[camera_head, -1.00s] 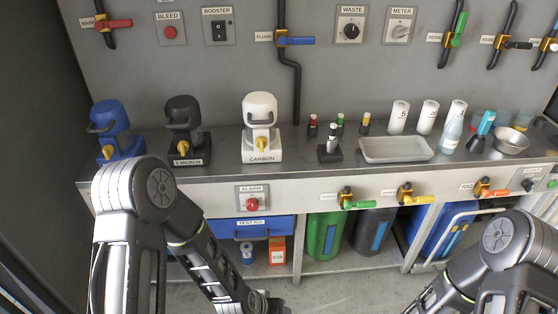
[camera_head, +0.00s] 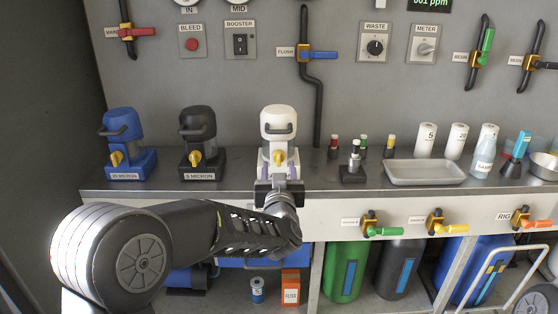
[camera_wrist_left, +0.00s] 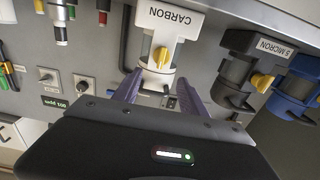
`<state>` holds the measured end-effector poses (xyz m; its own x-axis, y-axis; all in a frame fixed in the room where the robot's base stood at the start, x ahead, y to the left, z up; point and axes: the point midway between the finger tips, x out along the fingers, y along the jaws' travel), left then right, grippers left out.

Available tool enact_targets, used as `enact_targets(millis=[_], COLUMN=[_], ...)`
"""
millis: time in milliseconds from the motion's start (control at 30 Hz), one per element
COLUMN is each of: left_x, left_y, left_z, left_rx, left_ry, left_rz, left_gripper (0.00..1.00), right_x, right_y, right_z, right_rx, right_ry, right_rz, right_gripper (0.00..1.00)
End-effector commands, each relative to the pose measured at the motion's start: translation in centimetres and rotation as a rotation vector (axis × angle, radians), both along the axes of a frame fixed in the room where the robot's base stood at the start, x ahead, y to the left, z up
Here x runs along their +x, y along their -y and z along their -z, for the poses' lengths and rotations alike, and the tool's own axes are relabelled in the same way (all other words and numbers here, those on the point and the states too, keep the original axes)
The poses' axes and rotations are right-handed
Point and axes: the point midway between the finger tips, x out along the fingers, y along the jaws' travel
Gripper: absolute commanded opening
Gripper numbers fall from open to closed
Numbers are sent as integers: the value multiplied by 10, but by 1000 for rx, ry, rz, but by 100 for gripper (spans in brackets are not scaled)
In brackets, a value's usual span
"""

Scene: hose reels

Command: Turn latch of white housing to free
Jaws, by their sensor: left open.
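The white housing (camera_head: 278,124), with a dark handle at its top, stands on the bench; its CARBON label shows upside down in the wrist view (camera_wrist_left: 176,18). Its yellow latch (camera_head: 279,157) is on the front and also shows in the wrist view (camera_wrist_left: 160,56). My left gripper (camera_head: 279,173) is open in front of the housing, its purple fingers on either side of the latch in the head view. In the wrist view its fingertips (camera_wrist_left: 157,84) are spread, with nothing between them clearly held. Contact cannot be told. The gripper hides the housing's base in the head view. My right gripper is out of view.
The black housing (camera_head: 198,130) and blue housing (camera_head: 122,130), each with a yellow latch, stand to the left. Small bottles and a grey tray (camera_head: 424,173) are to the right. A blue-handled flush valve (camera_head: 318,54) is on the wall above.

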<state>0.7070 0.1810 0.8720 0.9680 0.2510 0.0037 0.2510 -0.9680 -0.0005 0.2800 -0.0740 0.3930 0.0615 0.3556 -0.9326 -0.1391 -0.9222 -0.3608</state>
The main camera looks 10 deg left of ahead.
Motion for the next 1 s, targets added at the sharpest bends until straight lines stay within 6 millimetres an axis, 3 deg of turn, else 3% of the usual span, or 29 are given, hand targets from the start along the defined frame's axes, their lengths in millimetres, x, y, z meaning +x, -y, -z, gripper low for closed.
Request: enact_targets(millis=[267,733,1000], left_x=[7,69,76], left_y=[-1,-17,-18], left_z=[2,3,2], left_rx=[-1,-1,-2], left_ry=[-3,-4,-4], left_rz=[2,3,4], left_gripper=[50,50,50], right_x=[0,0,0], right_y=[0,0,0], right_z=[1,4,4], right_rx=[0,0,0], right_ry=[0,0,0], right_rz=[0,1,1], right_gripper=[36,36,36])
